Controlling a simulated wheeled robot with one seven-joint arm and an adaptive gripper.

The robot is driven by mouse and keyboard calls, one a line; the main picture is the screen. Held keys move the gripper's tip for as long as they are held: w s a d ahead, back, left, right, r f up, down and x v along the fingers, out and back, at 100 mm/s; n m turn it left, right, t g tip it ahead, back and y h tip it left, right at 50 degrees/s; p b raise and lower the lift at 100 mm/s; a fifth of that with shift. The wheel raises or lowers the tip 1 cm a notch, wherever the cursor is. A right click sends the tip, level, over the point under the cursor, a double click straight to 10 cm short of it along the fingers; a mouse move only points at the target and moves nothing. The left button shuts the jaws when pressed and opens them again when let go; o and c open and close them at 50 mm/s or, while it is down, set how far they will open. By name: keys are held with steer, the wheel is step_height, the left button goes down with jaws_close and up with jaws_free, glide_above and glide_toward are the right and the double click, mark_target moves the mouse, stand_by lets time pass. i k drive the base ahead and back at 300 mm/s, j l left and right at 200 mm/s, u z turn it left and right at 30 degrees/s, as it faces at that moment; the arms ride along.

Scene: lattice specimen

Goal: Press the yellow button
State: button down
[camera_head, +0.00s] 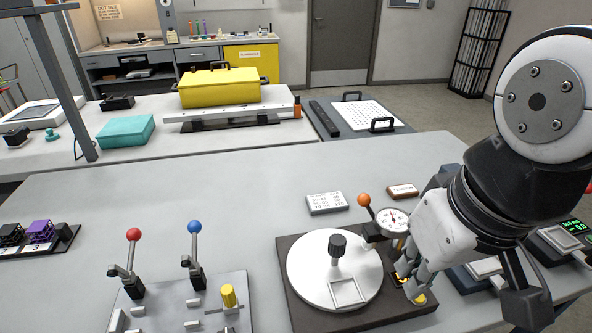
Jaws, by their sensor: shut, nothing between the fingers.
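My gripper (411,285) is shut and empty, pointing down at the right edge of a dark square base (298,302). A small round yellow piece (420,299), which looks like the button, shows at the fingertips. The fingers partly cover it, and I cannot tell whether they touch it. More yellow shows between the fingers. The base also carries a white round plate (308,272) with a black knob (338,245), a dial gauge (391,221) and an orange-knobbed lever (364,201).
Left of the base, a grey plate (152,314) carries a red-knobbed lever (134,235), a blue-knobbed lever (194,227) and a yellow cylinder (228,295). A white label block (326,203) stands behind the base. A scale-like device (562,240) is at right. The left-middle tabletop is clear.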

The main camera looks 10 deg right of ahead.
mark_target(421, 298)
steer(key=z, duration=0.3)
steer(key=i+l+u, duration=0.1)
steer(key=l+u, duration=0.2)
steer(key=l, duration=0.15)
steer(key=k+j, duration=0.1)
steer(key=j, duration=0.45)
steer(key=j+z, duration=0.1)
steer(key=j, duration=0.4)
steer(key=k+j, duration=0.15)
steer(key=j, duration=0.4)
steer(key=k+j, duration=0.1)
steer(key=j, duration=0.45)
steer(key=z, duration=0.05)
